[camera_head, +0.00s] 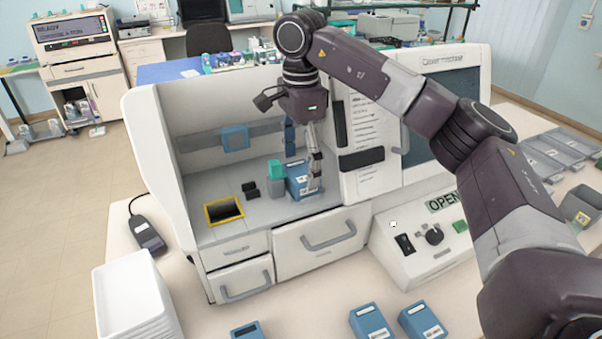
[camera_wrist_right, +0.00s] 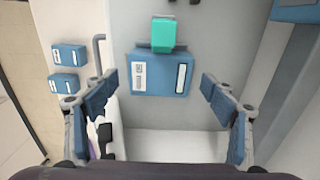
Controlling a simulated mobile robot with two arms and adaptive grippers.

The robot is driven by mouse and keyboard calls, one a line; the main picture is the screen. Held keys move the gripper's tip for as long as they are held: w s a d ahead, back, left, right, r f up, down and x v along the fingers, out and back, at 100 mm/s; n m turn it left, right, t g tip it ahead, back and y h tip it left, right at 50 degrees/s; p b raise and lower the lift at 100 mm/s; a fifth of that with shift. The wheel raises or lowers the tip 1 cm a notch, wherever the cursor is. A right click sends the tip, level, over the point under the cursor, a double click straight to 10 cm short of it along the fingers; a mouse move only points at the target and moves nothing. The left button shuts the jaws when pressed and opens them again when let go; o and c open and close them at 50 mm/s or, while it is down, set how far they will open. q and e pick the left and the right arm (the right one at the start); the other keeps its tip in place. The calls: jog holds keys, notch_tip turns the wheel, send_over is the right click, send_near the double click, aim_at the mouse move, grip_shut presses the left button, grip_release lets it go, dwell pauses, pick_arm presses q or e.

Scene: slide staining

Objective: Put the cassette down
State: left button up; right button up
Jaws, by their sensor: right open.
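The blue cassette (camera_head: 296,182) with a white label stands on the floor of the open white machine's bay, beside a green-topped grey block (camera_head: 275,172). In the right wrist view the cassette (camera_wrist_right: 160,78) lies ahead of the fingers, centred between them, with the green-topped block (camera_wrist_right: 163,34) just beyond it. My right gripper (camera_head: 315,165) reaches down into the bay at the cassette. Its fingers (camera_wrist_right: 158,90) are spread wide with clear gaps on both sides of the cassette, and nothing is held. My left gripper is out of view.
The white machine (camera_head: 157,155) has side walls around the bay. A yellow-framed opening (camera_head: 224,210) and small black parts (camera_head: 250,190) are left of the cassette. Other blue cassettes (camera_head: 371,321) stand on the front table. White trays (camera_head: 135,300) are stacked at front left.

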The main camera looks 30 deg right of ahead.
aim_at(300, 170)
notch_tip(300, 170, up, 10)
jog(key=shift+f, duration=0.25)
dwell(2.0)
